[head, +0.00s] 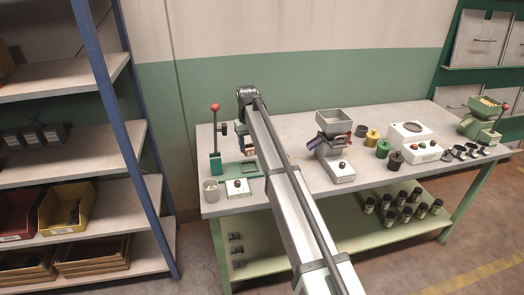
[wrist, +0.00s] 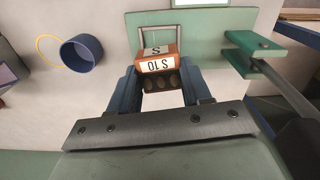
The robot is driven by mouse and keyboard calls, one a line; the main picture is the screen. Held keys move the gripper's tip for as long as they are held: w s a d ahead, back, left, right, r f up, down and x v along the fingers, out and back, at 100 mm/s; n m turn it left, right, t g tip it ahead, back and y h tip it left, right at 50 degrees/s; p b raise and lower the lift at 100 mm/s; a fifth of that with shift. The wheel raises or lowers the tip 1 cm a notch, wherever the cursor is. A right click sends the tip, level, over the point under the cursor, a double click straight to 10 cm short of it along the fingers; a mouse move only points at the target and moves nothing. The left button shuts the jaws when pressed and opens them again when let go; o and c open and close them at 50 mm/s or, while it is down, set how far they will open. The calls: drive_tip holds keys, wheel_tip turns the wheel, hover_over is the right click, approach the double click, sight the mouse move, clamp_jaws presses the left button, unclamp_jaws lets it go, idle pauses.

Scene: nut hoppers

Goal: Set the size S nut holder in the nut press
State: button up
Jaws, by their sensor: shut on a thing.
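The size S nut holder (wrist: 157,65) is an orange-brown block with white labels reading "S" and "S 10", and dark round holes in its near face. My gripper (wrist: 160,84) has its two blue-grey fingers shut on the block's sides. The nut press shows in the wrist view as a green plate (wrist: 205,28) behind the holder and a green block on a lever to the right. I cannot tell whether the holder touches the plate. In the head view the press (head: 215,164) is at the table's left end, with a red-knobbed lever; my arm partly hides that area.
A blue cup (wrist: 82,53) stands left of the holder in the wrist view.

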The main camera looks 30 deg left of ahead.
drive_tip(key=shift+w+a+m, duration=0.2)
drive_tip(key=shift+a+m, duration=0.05)
drive_tip(key=shift+m, duration=0.45)
drive_tip(key=shift+f, duration=0.1)
drive_tip(key=shift+f, duration=3.15)
drive_tip(key=shift+f, duration=0.55)
drive_tip(key=o, duration=1.6)
drive_tip(key=shift+c, duration=0.2)
drive_tip(key=shift+r, duration=0.1)
drive_tip(key=shift+r, duration=3.4)
